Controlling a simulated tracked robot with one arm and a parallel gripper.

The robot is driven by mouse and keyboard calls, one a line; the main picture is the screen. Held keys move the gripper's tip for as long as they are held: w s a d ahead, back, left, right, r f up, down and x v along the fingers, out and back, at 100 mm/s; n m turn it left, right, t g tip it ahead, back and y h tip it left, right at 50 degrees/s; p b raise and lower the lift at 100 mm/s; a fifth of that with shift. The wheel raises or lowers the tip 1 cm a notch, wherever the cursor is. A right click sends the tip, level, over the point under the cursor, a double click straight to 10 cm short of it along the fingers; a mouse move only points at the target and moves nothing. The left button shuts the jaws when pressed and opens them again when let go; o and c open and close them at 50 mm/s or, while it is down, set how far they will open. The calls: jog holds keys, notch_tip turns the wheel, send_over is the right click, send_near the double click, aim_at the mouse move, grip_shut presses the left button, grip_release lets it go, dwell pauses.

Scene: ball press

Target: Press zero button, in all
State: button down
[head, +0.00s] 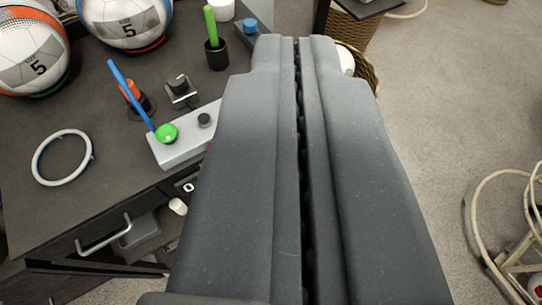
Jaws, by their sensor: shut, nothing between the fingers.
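A small dark plate with a white "0" mark (188,187) is on the front side of the dark table, just left of my gripper. It may be the zero button; I cannot tell whether it is pressed in. Above it on the table top is a light grey box (178,151) with a green ball (167,133) and a dark round knob (204,120). My gripper (296,42) is large in the foreground, its two fingers shut with nothing between them. It lies right of the mark and box and hides part of the table's right edge.
On the dark table (60,205) are two "5" balls (36,62), a white ring (62,157), a blue stick (130,92) and a dark cup with a green stick (216,52). An open drawer handle (104,240) juts below. Carpet (440,110) lies right, with a rattan frame (510,230).

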jog(key=w+d+f+g+b, duration=0.15)
jog(key=w+f, duration=0.35)
jog(key=f, duration=0.7)
jog(key=w+d+f, duration=0.2)
jog(key=w+f, duration=0.3)
jog(key=f, duration=0.6)
notch_tip(320, 180, down, 24)
jog(key=w+g+y+b, duration=0.1)
jog(key=g, duration=0.1)
jog(key=shift+f+n+b, duration=0.15)
jog(key=shift+n+b, duration=0.15)
jog(key=shift+b, duration=0.1)
jog(key=shift+w+a, duration=0.15)
jog(key=w+a, duration=0.4)
jog(key=w, duration=0.3)
jog(key=shift+w+a, duration=0.15)
jog(key=shift+w, duration=0.15)
jog(key=shift+w+a, duration=0.1)
jog(key=shift+w, duration=0.05)
jog(key=shift+w+a, duration=0.1)
jog(key=shift+w, duration=0.05)
